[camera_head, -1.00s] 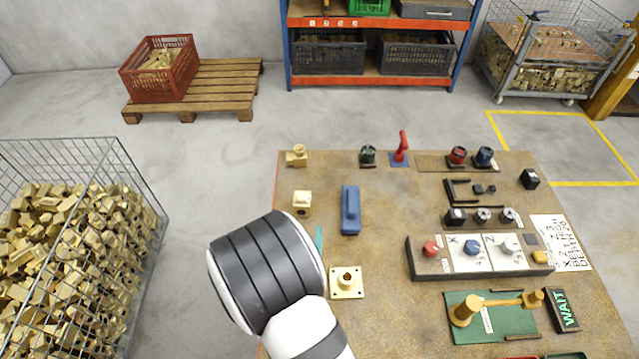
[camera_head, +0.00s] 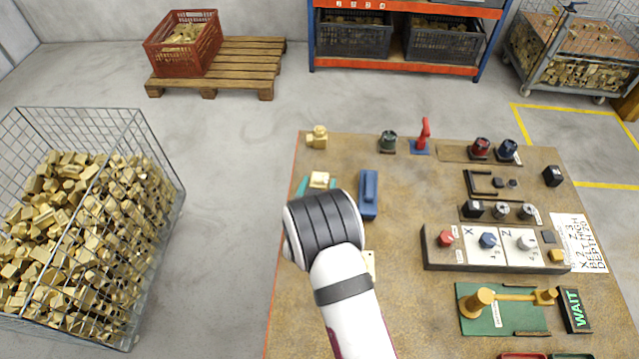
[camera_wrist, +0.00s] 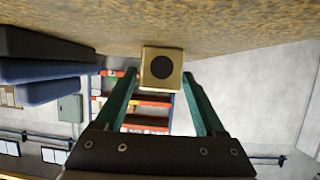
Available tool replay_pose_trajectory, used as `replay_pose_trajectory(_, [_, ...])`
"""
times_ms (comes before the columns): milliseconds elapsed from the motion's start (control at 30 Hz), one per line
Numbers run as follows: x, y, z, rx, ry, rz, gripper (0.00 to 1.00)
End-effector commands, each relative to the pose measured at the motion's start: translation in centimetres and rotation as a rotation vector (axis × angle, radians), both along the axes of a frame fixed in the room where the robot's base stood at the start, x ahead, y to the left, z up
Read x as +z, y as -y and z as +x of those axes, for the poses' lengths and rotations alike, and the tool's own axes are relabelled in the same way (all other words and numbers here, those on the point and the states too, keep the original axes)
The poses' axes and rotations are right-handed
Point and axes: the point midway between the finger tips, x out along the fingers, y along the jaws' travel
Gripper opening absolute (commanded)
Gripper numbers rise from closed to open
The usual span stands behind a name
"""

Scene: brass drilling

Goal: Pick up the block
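The brass block (camera_head: 319,179) sits on the table near its left edge, mostly hidden below by my wrist. In the wrist view the block (camera_wrist: 161,67) shows a square face with a round dark hole. My gripper (camera_wrist: 161,77) has two green fingers, spread apart, one on each side of the block. Small gaps seem to remain between the fingers and the block; contact is not clear. In the head view parts of my gripper (camera_head: 317,186) show beside the block.
A blue part (camera_head: 368,194) lies just right of the block. A brass fitting (camera_head: 317,137) stands behind it. A square brass flange (camera_head: 369,262) is partly hidden by my arm. A control panel (camera_head: 490,249) is at the right. A wire bin of brass parts (camera_head: 80,230) stands left.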

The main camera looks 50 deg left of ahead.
Motion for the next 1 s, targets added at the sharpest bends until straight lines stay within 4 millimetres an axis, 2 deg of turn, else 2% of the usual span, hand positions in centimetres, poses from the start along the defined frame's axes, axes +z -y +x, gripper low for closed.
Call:
replay_pose_trajectory(33, [0.0,0.0,0.0,0.000,0.000,0.000,0.61])
replay_pose_trajectory(67, [0.0,0.0,0.0,0.000,0.000,0.000,0.56])
replay_pose_trajectory(367, [0.0,0.0,0.0,0.000,0.000,0.000,0.02])
replay_pose_trajectory(867, [0.2,-0.1,0.0,0.001,0.002,0.002,0.00])
replay_pose_trajectory(1000, [1.2,-0.1,0.0,0.000,0.002,0.004,0.00])
